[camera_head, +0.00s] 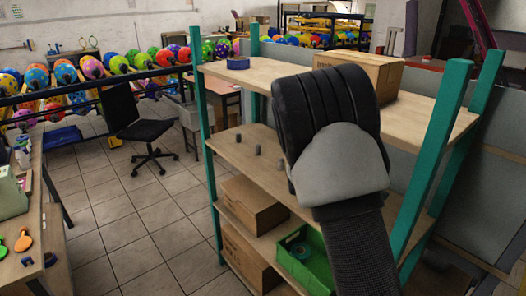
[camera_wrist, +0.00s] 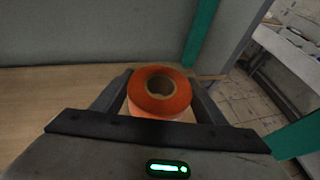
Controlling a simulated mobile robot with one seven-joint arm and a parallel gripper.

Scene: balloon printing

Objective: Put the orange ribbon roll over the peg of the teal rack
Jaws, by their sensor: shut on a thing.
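My gripper (camera_wrist: 160,92) is shut on the orange ribbon roll (camera_wrist: 160,104), with one dark finger on each side. The roll's hollow core faces the wrist camera. In the head view my arm hides both the gripper and the roll. The teal rack (camera_head: 434,140) stands in front of me, with wooden shelves between teal posts. Three short grey pegs stand on its middle shelf: a far one (camera_head: 238,137), a middle one (camera_head: 258,149) and a near one (camera_head: 280,164). The wrist view shows no peg. A teal post (camera_wrist: 201,30) shows behind the roll there.
A blue roll (camera_head: 238,63) and a cardboard box (camera_head: 362,72) are on the top shelf. Cardboard boxes (camera_head: 252,203) and a green crate (camera_head: 304,260) sit on the lower shelves. A black chair (camera_head: 139,127) stands on the open tiled floor to the left.

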